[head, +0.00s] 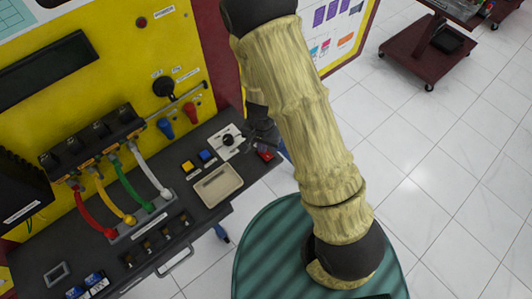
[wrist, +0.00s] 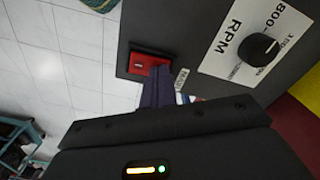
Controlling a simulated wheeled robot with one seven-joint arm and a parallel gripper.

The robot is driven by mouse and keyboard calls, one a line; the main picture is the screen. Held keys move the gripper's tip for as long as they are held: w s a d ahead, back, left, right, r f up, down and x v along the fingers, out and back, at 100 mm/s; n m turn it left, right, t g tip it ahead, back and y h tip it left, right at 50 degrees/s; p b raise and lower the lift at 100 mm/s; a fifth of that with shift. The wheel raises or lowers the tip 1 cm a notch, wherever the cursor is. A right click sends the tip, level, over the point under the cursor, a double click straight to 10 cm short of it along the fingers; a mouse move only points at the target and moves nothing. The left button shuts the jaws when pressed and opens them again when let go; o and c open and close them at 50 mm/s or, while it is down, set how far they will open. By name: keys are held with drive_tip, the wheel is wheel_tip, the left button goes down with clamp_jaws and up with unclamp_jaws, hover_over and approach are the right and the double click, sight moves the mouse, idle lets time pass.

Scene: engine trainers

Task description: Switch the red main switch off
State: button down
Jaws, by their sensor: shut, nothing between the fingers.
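The red main switch (head: 265,156) sits at the right end of the dark bench panel, near its edge. My gripper (wrist: 160,70) is shut and empty. Its fingertips are right beside the switch in the wrist view, overlapping the frame's lower right part. I cannot tell whether they touch it. In the head view my arm comes down over the bench's right end, and the fingertips are hard to make out.
A black RPM knob (wrist: 258,48) on a white plate (head: 228,140) is close to the switch. A beige tray (head: 217,186), yellow and blue buttons (head: 197,161), and colored hoses (head: 135,190) lie to the left. The yellow panel (head: 130,50) stands behind.

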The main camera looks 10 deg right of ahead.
wheel_tip(320, 180, up, 7)
drive_tip(key=p, duration=0.6)
idle(0.3)
idle(0.4)
drive_tip(key=s+d+r+n+t+b, duration=0.1)
drive_tip(key=s+d+r+n, duration=0.1)
drive_tip(key=d+r, duration=0.4)
drive_tip(key=s+d+r+n+t+b, duration=0.1)
drive_tip(key=s+d+r+n+b, duration=0.1)
drive_tip(key=r, duration=0.8)
drive_tip(key=s+d+n, duration=0.1)
drive_tip(key=s+d, duration=0.1)
drive_tip(key=d, duration=0.1)
drive_tip(key=shift+d+r+t, duration=0.3)
drive_tip(key=shift+d, duration=0.05)
